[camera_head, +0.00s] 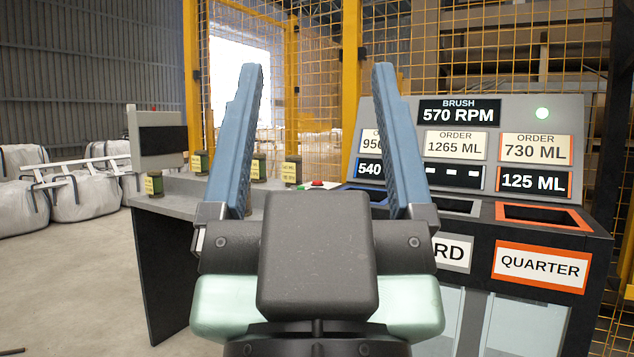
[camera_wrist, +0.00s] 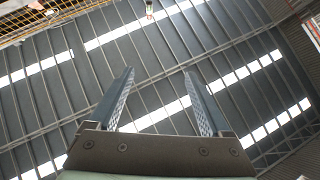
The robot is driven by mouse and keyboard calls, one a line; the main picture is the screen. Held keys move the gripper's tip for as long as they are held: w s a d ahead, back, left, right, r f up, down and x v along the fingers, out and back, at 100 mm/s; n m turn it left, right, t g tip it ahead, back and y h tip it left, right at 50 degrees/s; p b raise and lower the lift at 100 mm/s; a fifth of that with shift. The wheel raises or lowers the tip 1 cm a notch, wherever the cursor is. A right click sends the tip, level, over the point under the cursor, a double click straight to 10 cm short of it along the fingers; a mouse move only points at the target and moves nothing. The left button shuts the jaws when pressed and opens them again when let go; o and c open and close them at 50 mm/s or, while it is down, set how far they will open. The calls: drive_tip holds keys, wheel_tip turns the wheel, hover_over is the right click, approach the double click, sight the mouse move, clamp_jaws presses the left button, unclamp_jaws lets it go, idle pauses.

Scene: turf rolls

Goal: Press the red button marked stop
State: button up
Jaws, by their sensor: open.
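The red button (camera_head: 318,183) sits low behind my gripper, near the middle of the head view, at the end of the grey bench. It is small and only its top shows clearly; a stop marking cannot be read. My gripper (camera_head: 317,75) points upward in front of the bench, fingers wide apart and empty. The button appears between the two fingers in the picture, farther away, and nothing touches it. In the wrist view my gripper (camera_wrist: 159,72) is open against the ceiling, and the button is not in that view.
A console (camera_head: 487,118) with order displays and a green light stands right. An orange-rimmed opening (camera_head: 543,215) is above a QUARTER label. The grey bench (camera_head: 190,203) holds several small green-and-yellow labelled cans. Yellow mesh fencing (camera_head: 477,45) rises behind. White bags (camera_head: 85,197) lie left; floor there is open.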

clamp_jaws()
idle(1.4)
